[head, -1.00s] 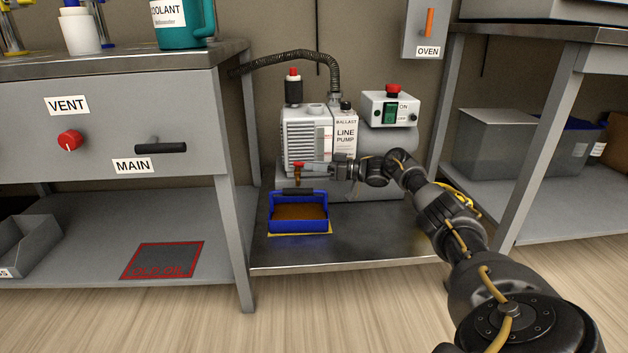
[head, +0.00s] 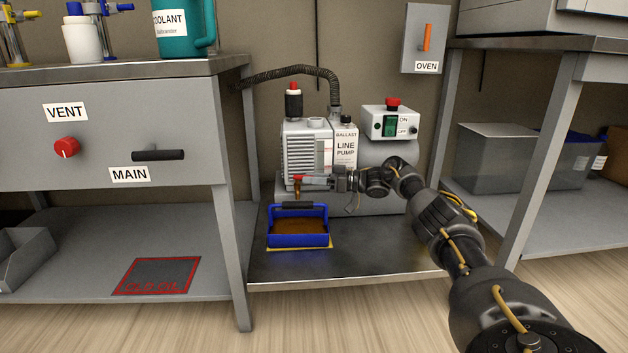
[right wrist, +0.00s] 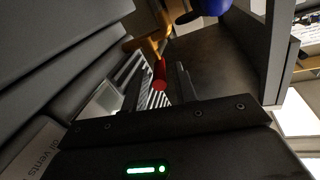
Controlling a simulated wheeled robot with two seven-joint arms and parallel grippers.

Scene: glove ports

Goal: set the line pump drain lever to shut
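The line pump (head: 306,150) stands on the low shelf in the head view. Its red drain lever (head: 314,179) lies roughly level at the pump's lower front, over a brass spout (head: 297,189). My right gripper (head: 336,181) is at the lever's right end. In the right wrist view the red lever (right wrist: 160,75) lies between the fingertips of this gripper (right wrist: 163,88), with gaps beside it; the fingers look apart. The brass spout also shows there (right wrist: 150,44). My left gripper is not in view.
A blue drip tray (head: 299,240) with brown liquid sits below the spout. A switch box (head: 390,122) with a red button is on the pump's right. A bench (head: 110,130) with a VENT knob and MAIN handle is at left. The shelf right of the tray is clear.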

